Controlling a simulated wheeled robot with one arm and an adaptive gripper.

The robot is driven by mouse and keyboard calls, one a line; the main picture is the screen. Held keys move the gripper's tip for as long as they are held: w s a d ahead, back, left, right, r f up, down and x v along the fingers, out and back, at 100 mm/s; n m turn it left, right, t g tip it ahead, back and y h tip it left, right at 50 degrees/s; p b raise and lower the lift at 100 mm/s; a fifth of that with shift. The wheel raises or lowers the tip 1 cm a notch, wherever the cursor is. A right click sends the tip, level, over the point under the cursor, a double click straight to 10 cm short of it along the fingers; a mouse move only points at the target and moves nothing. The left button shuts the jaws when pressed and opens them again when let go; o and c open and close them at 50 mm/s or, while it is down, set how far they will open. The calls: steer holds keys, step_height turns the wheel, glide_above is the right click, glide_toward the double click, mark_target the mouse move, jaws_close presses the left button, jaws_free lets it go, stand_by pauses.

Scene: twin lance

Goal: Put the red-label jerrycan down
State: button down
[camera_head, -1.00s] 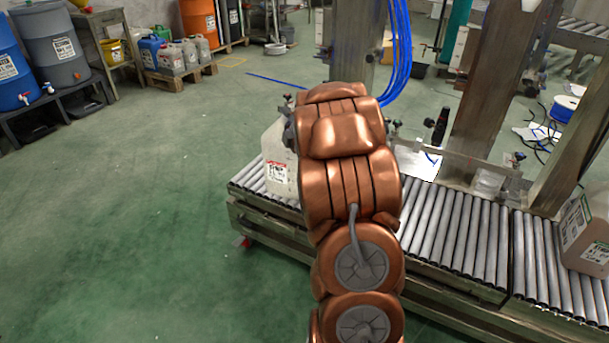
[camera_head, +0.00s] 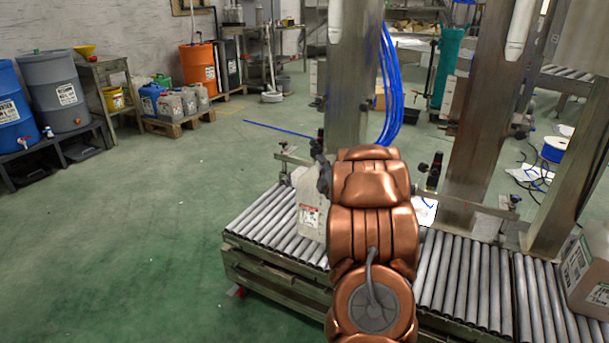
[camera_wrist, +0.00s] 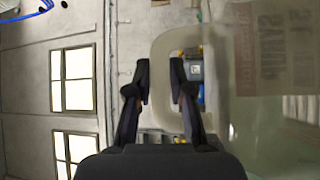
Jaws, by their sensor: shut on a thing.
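The red-label jerrycan (camera_head: 313,222) is a pale, translucent can, upright over the left part of the roller conveyor (camera_head: 262,221). My copper arm hides its right side. I cannot tell whether its base touches the rollers. In the wrist view the can (camera_wrist: 250,130) fills the right side, with its printed label turned sideways. My gripper (camera_wrist: 158,82) has a dark finger on each side of the bar of the can's handle and is shut on it. In the head view the gripper is mostly hidden behind my arm.
Steel posts (camera_head: 350,85) and blue hoses (camera_head: 392,75) rise behind. Drums (camera_head: 62,92) and smaller cans on a pallet (camera_head: 180,122) stand far left. The green floor at left is clear.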

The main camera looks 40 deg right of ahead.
steer(key=w+d+f+b, duration=0.2)
steer(key=w+f+b, duration=0.1)
steer(key=w, duration=0.6)
steer(key=shift+d+f, duration=0.15)
steer(key=shift+f, duration=0.65)
steer(key=c, duration=1)
jaws_free()
steer(key=shift+c, duration=0.2)
